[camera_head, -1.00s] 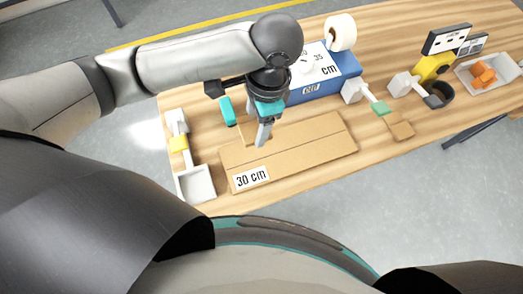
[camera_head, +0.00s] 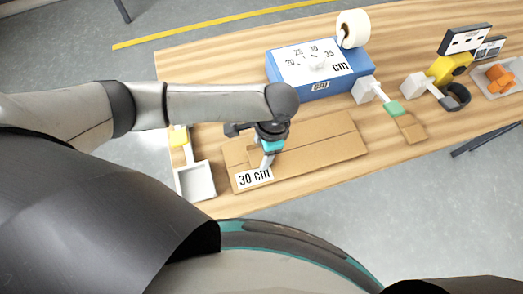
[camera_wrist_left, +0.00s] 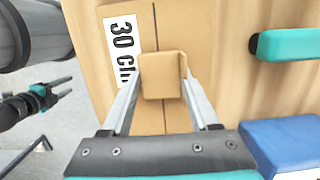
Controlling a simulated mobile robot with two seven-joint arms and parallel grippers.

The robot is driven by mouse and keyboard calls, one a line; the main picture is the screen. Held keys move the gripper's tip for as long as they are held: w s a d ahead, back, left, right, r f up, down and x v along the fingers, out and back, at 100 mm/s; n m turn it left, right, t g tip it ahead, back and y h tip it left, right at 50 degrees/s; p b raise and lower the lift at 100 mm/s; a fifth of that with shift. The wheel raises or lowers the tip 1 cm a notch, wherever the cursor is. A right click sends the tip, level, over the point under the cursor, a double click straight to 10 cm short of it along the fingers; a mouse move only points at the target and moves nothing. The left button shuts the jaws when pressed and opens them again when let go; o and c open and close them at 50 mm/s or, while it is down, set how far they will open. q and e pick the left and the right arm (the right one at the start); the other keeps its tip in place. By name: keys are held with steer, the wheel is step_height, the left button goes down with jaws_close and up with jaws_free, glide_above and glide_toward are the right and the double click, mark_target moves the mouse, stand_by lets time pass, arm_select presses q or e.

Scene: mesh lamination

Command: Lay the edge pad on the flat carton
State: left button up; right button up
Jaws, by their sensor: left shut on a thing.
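The flat carton (camera_head: 310,146) lies on the wooden table, with a white "30 cm" label (camera_head: 254,178) at its near left end. My left gripper (camera_head: 267,163) is low over the carton's left part, just beyond the label. In the left wrist view it is shut on the edge pad (camera_wrist_left: 162,76), a small brown folded piece between the fingertips, above the carton's centre seam. Whether the pad touches the carton cannot be told. My right gripper (camera_wrist_left: 60,90) shows small at the left wrist view's left side, over the floor, fingers apart and empty.
A blue box (camera_head: 318,85) with a cm scale stands behind the carton, with a tape roll (camera_head: 353,29) beyond. A grey tray (camera_head: 195,181) lies left of the carton. A green-ended tool (camera_head: 393,107) and a brown piece (camera_head: 411,129) lie to the right.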

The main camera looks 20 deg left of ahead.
arm_select(q)
steer(key=o, duration=1.3)
steer(key=shift+f, duration=0.1)
steer(key=shift+o, duration=0.2)
step_height(320, 180, up, 12)
steer(key=w+d+p, duration=0.1)
steer(key=p, duration=0.1)
steer(key=shift+d, duration=0.3)
